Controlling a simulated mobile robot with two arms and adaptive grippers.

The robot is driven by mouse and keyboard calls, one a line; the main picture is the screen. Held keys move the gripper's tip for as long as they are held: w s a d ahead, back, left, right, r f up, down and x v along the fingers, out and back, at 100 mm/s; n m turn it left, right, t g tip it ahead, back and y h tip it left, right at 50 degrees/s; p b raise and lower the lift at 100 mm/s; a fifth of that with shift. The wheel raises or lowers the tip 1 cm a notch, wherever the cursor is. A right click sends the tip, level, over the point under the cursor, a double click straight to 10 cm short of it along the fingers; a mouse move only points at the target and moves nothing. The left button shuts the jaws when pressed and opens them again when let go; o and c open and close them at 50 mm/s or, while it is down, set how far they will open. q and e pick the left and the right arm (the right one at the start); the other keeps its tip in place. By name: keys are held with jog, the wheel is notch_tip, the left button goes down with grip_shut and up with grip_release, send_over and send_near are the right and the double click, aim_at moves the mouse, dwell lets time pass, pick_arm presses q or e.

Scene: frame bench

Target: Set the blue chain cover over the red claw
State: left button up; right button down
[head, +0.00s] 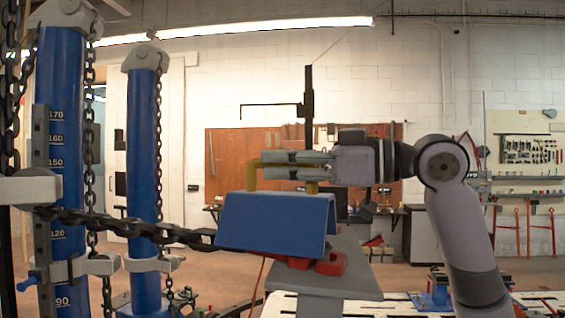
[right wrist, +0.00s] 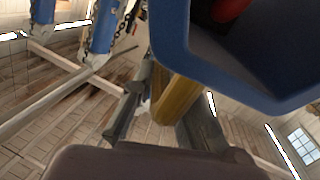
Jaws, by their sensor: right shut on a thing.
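The blue chain cover (head: 272,222) is a folded, roof-shaped piece with a yellow handle (head: 254,174) on top. My right gripper (head: 292,168) comes in from the right and is shut on this handle; the yellow handle (right wrist: 174,98) also shows between its fingers in the right wrist view. The red claw (head: 331,264) shows below the cover's lower right edge, and the rest of it is hidden behind the cover. The cover is upright and overlaps the claw and chain end in the picture. I cannot tell whether it touches them. My left gripper is not in view.
A dark chain (head: 130,226) runs from the left tower to behind the cover. Two blue towers (head: 62,150) with hanging chains stand at the left. A grey beam (head: 335,282) lies below the claw. A red-brown board (head: 235,160) is on the back wall.

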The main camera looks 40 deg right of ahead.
jog(key=shift+r, duration=0.15)
jog(key=c, duration=1.5)
grip_release()
jog(key=v, duration=1.2)
jog(key=shift+f, duration=0.2)
